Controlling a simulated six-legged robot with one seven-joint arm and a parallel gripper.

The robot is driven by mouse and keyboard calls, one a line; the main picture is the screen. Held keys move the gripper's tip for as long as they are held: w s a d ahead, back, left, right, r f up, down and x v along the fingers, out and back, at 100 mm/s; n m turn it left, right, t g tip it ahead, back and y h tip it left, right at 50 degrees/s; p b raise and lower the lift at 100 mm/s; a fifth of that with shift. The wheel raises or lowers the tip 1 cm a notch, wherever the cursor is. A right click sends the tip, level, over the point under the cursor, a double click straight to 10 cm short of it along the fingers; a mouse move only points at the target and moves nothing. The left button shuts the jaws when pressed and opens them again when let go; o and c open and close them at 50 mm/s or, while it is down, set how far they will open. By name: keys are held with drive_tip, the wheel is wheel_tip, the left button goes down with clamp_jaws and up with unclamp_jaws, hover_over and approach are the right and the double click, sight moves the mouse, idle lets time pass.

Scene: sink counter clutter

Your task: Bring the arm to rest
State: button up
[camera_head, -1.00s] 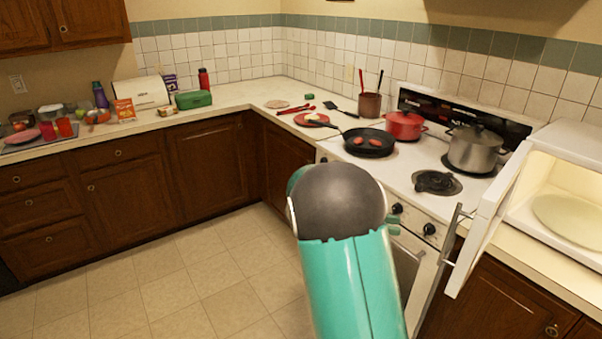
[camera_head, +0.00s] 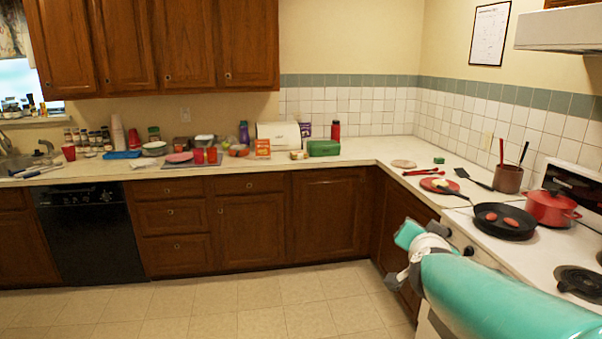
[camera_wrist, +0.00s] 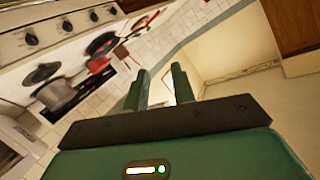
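My gripper (camera_wrist: 157,83) shows in the wrist view with its two green fingers spread apart. Nothing is held between them. In the head view my teal arm reaches in from the lower right and lies in front of the stove's front edge. I cannot make out the fingers in that view. The wrist view is strongly tilted and shows the stove front with its knobs (camera_wrist: 67,25), a steel pot (camera_wrist: 58,95) and a black pan (camera_wrist: 103,44).
The stove at right carries a black pan (camera_head: 503,221) with two red items and a red pot (camera_head: 551,208). A red plate (camera_head: 437,185) lies on the corner counter. Clutter, including a green box (camera_head: 323,148), lines the back counter. The tiled floor (camera_head: 240,305) is clear.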

drive_tip(key=s+a+f+n+g+y, duration=0.1)
drive_tip(key=s+a+n+y, duration=0.3)
drive_tip(key=s+a, duration=0.3)
drive_tip(key=s+a+f+n+g, duration=0.1)
drive_tip(key=s+f+g, duration=0.3)
drive_tip(key=s, duration=0.5)
drive_tip(key=s+a+f+n+g, duration=0.2)
drive_tip(key=s+f, duration=0.3)
drive_tip(key=s, duration=0.5)
drive_tip(key=shift+a+f+n+g+y, duration=0.2)
drive_tip(key=shift+n+g+y, duration=0.1)
drive_tip(key=shift+n+g, duration=0.6)
drive_tip(key=shift+w, duration=0.15)
